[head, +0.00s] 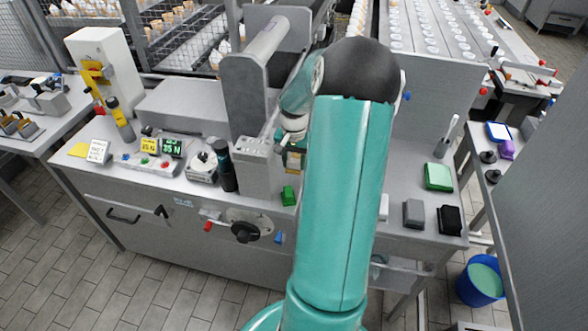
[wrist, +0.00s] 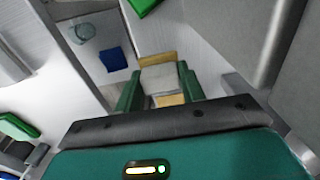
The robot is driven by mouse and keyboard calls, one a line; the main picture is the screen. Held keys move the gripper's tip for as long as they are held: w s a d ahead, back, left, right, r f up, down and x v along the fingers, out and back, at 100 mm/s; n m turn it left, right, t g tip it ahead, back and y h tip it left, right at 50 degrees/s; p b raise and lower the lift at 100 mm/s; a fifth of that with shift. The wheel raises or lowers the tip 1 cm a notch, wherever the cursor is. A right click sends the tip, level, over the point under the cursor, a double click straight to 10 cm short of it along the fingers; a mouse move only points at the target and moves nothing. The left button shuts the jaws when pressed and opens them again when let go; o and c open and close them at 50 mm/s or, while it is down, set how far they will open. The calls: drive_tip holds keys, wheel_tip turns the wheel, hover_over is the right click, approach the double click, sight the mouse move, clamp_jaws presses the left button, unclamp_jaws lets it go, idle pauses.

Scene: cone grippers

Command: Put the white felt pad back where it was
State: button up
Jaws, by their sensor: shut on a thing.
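My gripper (wrist: 160,86) points down over the bench, with its two green fingers on either side of a pale block. This block, which looks like the white felt pad (wrist: 160,77), has a whitish middle and tan parts at its far and near edges. My fingers are shut on it. In the head view my gripper (head: 294,158) is beside the grey upright of the machine, mostly hidden by my arm. The pad cannot be made out clearly there.
A small green block (head: 288,195) stands on the bench near my gripper. A green pad (head: 438,177), a grey block (head: 413,213) and a black block (head: 449,219) sit at the right. A white piece (head: 383,207) is partly behind my arm.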

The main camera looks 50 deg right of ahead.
sight(294, 168)
wheel_tip(294, 168, down, 4)
drive_tip(key=shift+r, duration=0.1)
drive_tip(key=o, duration=1.1)
drive_tip(key=shift+o, duration=0.2)
wheel_tip(294, 168, up, 12)
drive_tip(key=shift+s, duration=0.1)
